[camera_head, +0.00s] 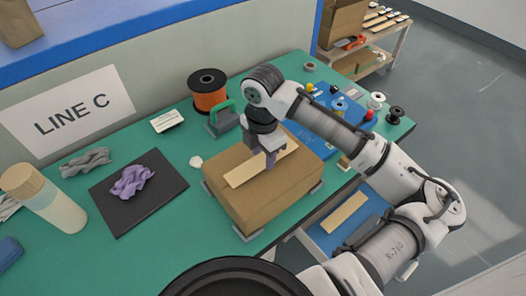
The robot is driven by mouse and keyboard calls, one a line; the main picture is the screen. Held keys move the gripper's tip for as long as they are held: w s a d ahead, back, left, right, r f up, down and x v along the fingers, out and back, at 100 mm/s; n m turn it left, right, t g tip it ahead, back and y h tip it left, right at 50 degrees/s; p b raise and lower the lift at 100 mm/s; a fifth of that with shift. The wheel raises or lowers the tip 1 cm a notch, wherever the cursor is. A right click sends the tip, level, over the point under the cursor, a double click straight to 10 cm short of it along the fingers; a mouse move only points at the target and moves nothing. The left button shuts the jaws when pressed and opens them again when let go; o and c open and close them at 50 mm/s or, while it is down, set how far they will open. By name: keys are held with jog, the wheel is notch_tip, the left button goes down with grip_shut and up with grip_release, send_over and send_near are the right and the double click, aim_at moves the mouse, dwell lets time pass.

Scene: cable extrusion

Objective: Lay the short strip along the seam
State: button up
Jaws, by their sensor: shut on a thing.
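A brown cardboard box (262,205) stands in a grey holder near the front edge of the green bench. A pale beige strip (243,175) runs diagonally across the box top, from lower left to upper right. My gripper (270,163) points down over the box, its fingers shut on the strip near its middle. The strip is at or just above the box top; I cannot tell if it touches. The seam cannot be made out; the strip and fingers cover part of the top. Another pale strip (345,212) lies on a blue surface below the bench edge.
Behind the box are an orange spool (208,92) and a green-handled tool (222,118). Left are a black mat (150,205) with a purple cloth (132,181) and a bottle (48,200).

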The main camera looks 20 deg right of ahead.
jog(key=shift+f+b, duration=0.3)
jog(key=shift+f, duration=0.15)
jog(key=o, duration=0.8)
jog(key=shift+o, duration=0.2)
jog(key=shift+r, duration=0.1)
notch_tip(320, 180, up, 14)
jog(key=b, duration=0.1)
dwell(0.4)
